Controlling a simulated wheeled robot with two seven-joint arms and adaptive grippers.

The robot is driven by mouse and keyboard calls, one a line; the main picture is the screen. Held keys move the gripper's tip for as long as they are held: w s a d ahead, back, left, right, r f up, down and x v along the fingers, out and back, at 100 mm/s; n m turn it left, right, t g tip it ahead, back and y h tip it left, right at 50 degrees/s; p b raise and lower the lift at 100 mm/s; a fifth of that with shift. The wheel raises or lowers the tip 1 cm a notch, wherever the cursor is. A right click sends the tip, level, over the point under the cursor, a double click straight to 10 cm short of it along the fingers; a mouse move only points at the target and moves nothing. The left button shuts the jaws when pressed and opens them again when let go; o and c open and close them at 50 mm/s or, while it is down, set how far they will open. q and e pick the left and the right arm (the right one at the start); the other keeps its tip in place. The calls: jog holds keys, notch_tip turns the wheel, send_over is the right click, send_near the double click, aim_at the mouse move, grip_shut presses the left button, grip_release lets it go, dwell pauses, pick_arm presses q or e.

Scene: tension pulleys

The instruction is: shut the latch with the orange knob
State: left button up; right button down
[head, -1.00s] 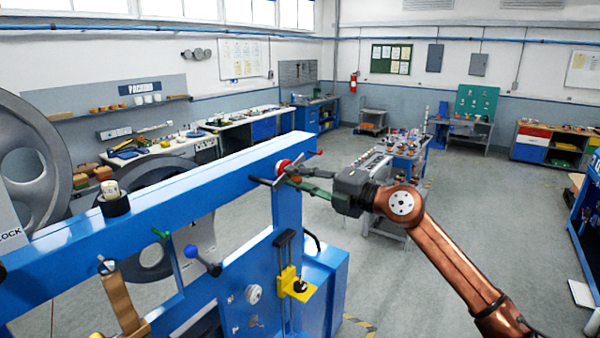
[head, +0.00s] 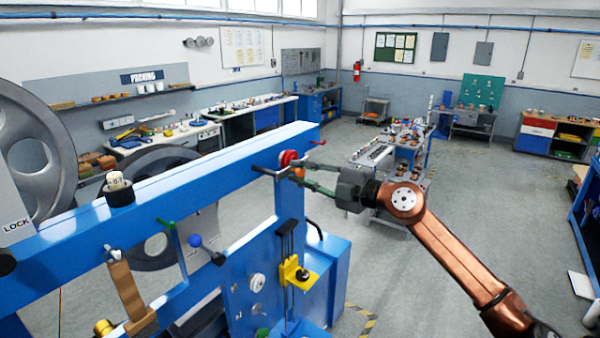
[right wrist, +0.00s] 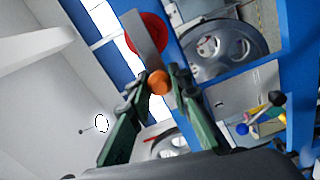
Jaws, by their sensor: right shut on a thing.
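The orange knob (head: 299,172) shows as a small spot at the right end of the blue machine beam. In the right wrist view the orange knob (right wrist: 158,82) sits between my fingertips, at the lower end of a flat grey latch arm (right wrist: 143,40). A red round part (right wrist: 150,33) lies behind that arm; it also shows in the head view (head: 288,158). My right gripper (head: 301,178) reaches in from the right and is shut on the orange knob; its green fingers (right wrist: 157,88) flank it. My left gripper is not in view.
The blue machine beam (head: 180,180) fills the left and middle. A blue-ball lever (head: 195,241), a yellow bracket (head: 293,272) and a large grey wheel (head: 30,150) belong to the same machine. Open floor (head: 470,220) lies to the right, with a cluttered bench (head: 385,150) behind.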

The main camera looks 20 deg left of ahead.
jog(key=shift+w+d+r, duration=0.1)
jog(key=shift+r, duration=0.05)
jog(key=c, duration=2)
grip_release()
jog(key=shift+o, duration=1.3)
jog(key=shift+a, duration=0.2)
jog(key=shift+d, duration=0.1)
jog(key=v, duration=1.2)
jog(key=shift+f, duration=0.2)
